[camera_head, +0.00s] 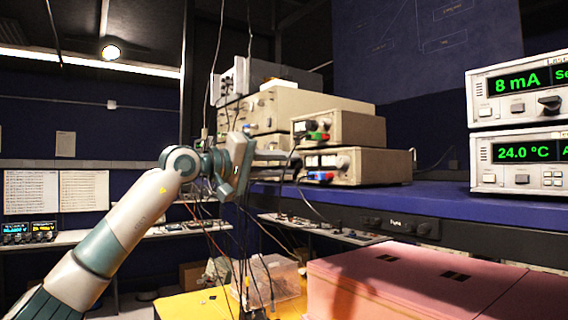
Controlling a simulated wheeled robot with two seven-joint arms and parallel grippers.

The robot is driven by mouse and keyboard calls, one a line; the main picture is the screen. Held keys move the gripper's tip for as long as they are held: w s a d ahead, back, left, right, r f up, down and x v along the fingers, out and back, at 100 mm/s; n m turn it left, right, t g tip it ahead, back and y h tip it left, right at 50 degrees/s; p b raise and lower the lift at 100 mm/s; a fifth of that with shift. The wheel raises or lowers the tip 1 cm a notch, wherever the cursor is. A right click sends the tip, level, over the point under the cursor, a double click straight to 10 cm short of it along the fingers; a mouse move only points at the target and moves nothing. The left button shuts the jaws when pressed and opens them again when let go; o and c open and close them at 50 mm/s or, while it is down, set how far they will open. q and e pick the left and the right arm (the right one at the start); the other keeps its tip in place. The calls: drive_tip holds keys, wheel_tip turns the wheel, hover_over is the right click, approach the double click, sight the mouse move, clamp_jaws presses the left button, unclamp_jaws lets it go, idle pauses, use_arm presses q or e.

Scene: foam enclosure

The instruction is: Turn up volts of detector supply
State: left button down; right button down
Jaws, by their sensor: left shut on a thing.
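My left gripper (292,163) reaches in from the left, its fingers pointing right at the front of the lower small beige instrument (380,166) on the blue shelf. The fingers are closed on a small part at the left side of its front panel, apparently a knob. The gripped part is mostly hidden by the fingertips. Another round knob (342,162) and red and blue terminals (320,176) show to the right of the fingertips. The label is too small to read, so I cannot confirm this is the detector supply. My right gripper is out of view.
Another beige instrument (345,128) with red and green terminals sits on top. Larger beige units (285,105) stand behind. Display units reading 8 mA (520,88) and 24.0 °C (520,160) stand at right. Cables hang around my gripper. A pink foam block (400,280) lies below.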

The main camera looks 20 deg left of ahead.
use_arm(q)
drive_tip(key=shift+f, duration=0.15)
drive_tip(key=c, duration=1.6)
unclamp_jaws()
